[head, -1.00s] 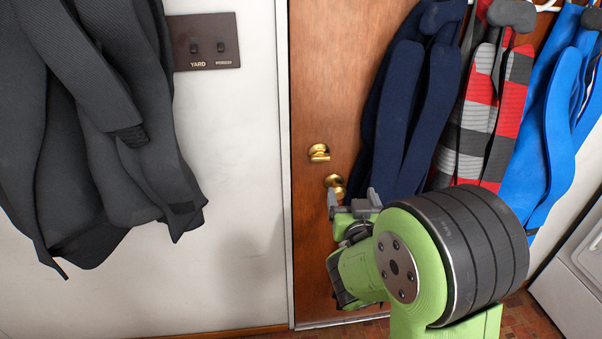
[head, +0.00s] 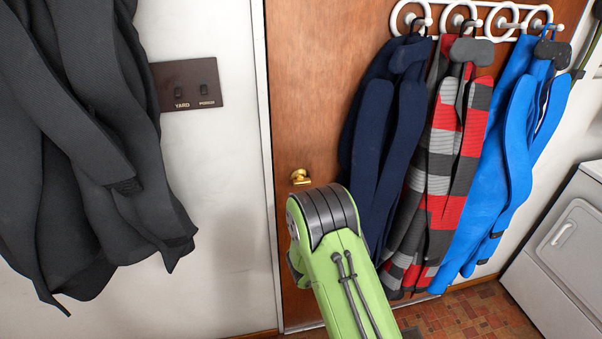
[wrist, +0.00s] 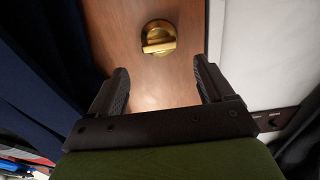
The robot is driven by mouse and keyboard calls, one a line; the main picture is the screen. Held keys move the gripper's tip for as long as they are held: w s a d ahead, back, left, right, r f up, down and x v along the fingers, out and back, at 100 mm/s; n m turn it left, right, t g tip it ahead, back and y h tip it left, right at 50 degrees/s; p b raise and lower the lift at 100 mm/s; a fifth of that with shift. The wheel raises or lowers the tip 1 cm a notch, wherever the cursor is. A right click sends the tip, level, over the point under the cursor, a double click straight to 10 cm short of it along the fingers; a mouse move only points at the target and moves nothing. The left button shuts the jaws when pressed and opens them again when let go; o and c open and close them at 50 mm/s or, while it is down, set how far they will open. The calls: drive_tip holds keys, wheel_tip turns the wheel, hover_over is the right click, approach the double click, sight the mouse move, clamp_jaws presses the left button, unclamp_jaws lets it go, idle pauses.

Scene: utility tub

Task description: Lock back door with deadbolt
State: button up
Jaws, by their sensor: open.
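The wooden back door (head: 300,110) fills the middle of the head view. Its brass deadbolt turn (head: 300,177) shows just above my green arm. In the wrist view the deadbolt (wrist: 158,38) is a round brass plate with a thumb-turn lying roughly crosswise in the picture. My gripper (wrist: 162,70) is open and empty, its two dark fingers apart. The deadbolt lies beyond the fingertips, roughly centred between them, with no contact visible. In the head view my arm hides the gripper and the lower door knob.
Navy (head: 382,130), red-checked (head: 462,140) and blue (head: 510,140) jackets hang on the door from a white hook rack, close right of the arm. A dark coat (head: 80,150) and a switch plate (head: 186,85) are on the left wall. A white appliance (head: 560,240) stands at right.

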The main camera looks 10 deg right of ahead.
sight(302, 182)
drive_tip(key=w+p, duration=0.6)
drive_tip(key=shift+a, duration=0.2)
drive_tip(key=shift+s+d, duration=0.1)
drive_tip(key=shift+s, duration=0.05)
drive_tip(key=c, duration=1)
